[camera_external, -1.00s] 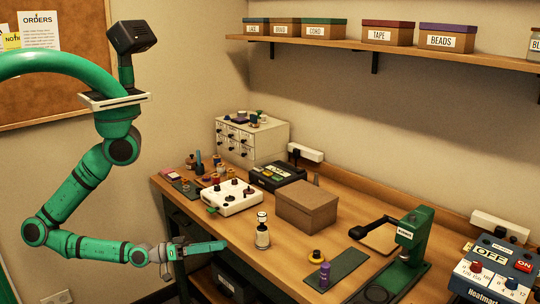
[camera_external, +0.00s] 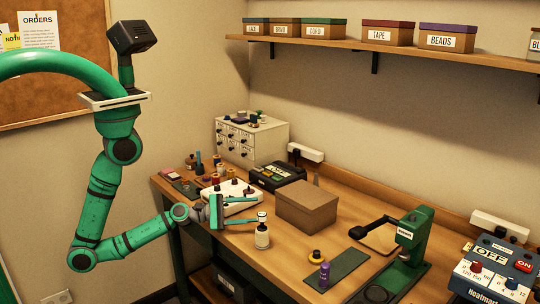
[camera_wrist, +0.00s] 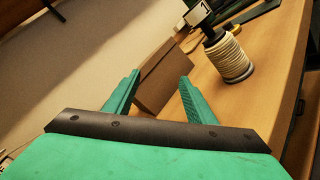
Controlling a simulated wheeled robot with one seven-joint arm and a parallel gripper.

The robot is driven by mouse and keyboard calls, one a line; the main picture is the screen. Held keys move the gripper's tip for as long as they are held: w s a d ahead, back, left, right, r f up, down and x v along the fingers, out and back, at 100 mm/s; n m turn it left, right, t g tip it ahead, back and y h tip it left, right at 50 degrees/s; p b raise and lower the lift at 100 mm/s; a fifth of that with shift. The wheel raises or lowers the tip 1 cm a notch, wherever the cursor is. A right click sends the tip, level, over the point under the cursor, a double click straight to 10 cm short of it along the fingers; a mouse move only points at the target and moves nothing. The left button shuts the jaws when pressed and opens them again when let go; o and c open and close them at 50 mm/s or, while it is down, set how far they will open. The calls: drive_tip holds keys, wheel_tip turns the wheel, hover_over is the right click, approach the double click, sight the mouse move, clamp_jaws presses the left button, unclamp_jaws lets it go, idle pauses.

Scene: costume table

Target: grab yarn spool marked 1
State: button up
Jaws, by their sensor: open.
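The yarn spool marked 1 (camera_external: 262,236) is a cream spool with a dark top and a white tag, upright near the table's front edge. In the wrist view the same spool (camera_wrist: 229,57) stands to the right, beyond the right finger, and its tag reads 1. My gripper (camera_external: 240,212) is open and empty, just left of the spool in the external view. In the wrist view its green fingers (camera_wrist: 157,88) are spread apart with the spool outside the gap between them.
A brown cardboard box (camera_external: 307,206) stands behind the spool. A white box with dark knobs (camera_external: 241,207) is behind my gripper. A purple spool (camera_external: 324,275) and a dark mat (camera_external: 345,265) lie to the right, before a green press (camera_external: 412,243).

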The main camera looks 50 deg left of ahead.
sight(258, 227)
drive_tip(key=shift+s+a+r+n+g+h, duration=0.15)
drive_tip(key=shift+s+n+h, duration=0.1)
drive_tip(key=shift+n, duration=0.3)
drive_tip(key=shift+s+d+n+g+h, duration=0.15)
drive_tip(key=shift+n+h, duration=0.1)
drive_tip(key=shift+n, duration=0.3)
drive_tip(key=s+d+g+h, duration=0.1)
drive_tip(key=g, duration=0.1)
drive_tip(key=s+d+n+g+h, duration=0.1)
drive_tip(key=s+g, duration=0.1)
drive_tip(key=s+d+f+n+g+h, duration=0.1)
drive_tip(key=d, duration=0.1)
drive_tip(key=shift+s+g+h, duration=0.3)
drive_tip(key=shift+s+g, duration=0.05)
drive_tip(key=shift+g, duration=0.05)
drive_tip(key=shift+s+d+g, duration=0.15)
drive_tip(key=shift+s+g, duration=0.1)
drive_tip(key=shift+g, duration=0.05)
drive_tip(key=shift+d+f+n, duration=0.1)
drive_tip(key=shift+d+n, duration=0.15)
drive_tip(key=shift+n, duration=0.05)
drive_tip(key=x, duration=0.5)
drive_tip(key=shift+d, duration=0.2)
drive_tip(key=shift+r+x, duration=0.25)
drive_tip(key=shift+x, duration=1.05)
drive_tip(key=shift+r+x, duration=0.2)
drive_tip(key=shift+x, duration=1.05)
drive_tip(key=shift+w, duration=0.1)
drive_tip(key=shift+a, duration=0.1)
clamp_jaws()
